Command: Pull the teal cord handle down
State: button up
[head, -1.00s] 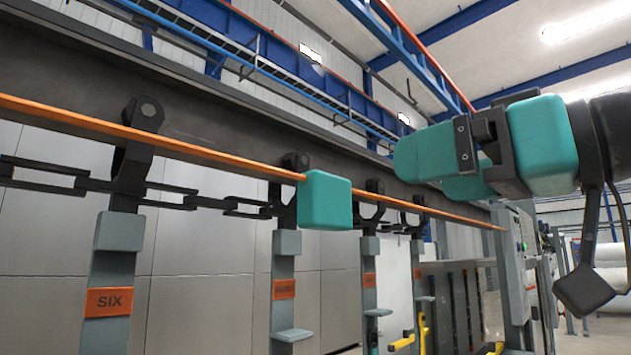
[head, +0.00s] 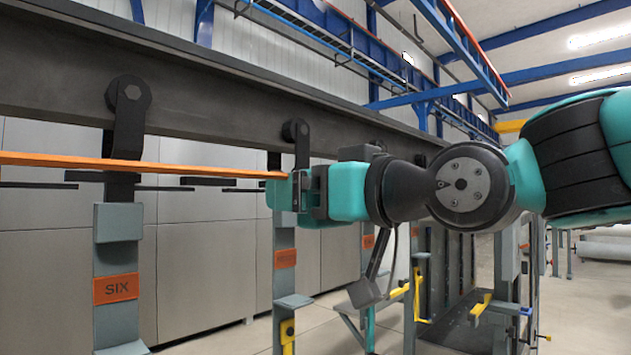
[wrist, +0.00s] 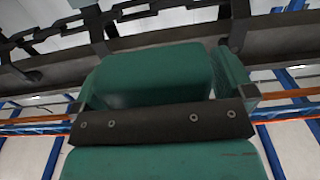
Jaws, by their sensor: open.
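The teal cord handle (wrist: 152,76) is a rounded block on the orange cord. In the wrist view it sits between my gripper's (wrist: 165,80) two teal fingers, with a visible gap to the right finger. The jaws are open around it; I cannot tell whether the left finger touches it. In the head view my gripper (head: 290,190) is at the right end of the visible orange cord (head: 150,166). The handle is largely hidden there, as its teal merges with the fingers.
A dark conveyor beam (head: 230,110) runs above the cord, with hook carriers hanging from it, one labelled SIX (head: 117,289). Another labelled carrier (head: 285,258) hangs just below my gripper. Yellow hooks (head: 418,295) show at lower right. Grey panels stand behind.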

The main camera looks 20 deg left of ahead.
jog(key=c, duration=1.3)
notch_tip(320, 180, down, 5)
jog(key=b, duration=0.7)
jog(key=shift+f, duration=0.15)
jog(key=o, duration=1.3)
jog(key=shift+d, duration=0.1)
